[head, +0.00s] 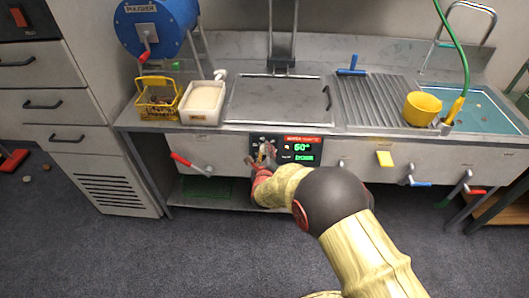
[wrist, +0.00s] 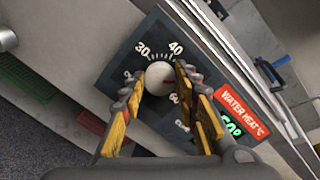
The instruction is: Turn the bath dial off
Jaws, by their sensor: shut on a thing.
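The bath dial (wrist: 158,78) is a pale round knob on a dark control panel (wrist: 118,72), with white tick marks and the numbers 30, 40 and 60 showing around it. My gripper (wrist: 158,84) has its two yellow-and-grey fingers closed on opposite sides of the dial in the wrist view. In the head view my gripper (head: 265,160) is at the panel's left part and covers most of the dial. A green display (head: 303,147) on the panel (head: 285,140) reads about 50°, with a second green line below it. The dial's pointer is hard to make out.
On the counter are a yellow basket (head: 158,113), a white tub (head: 190,119), a metal lid (head: 275,97) and a yellow bowl (head: 418,122).

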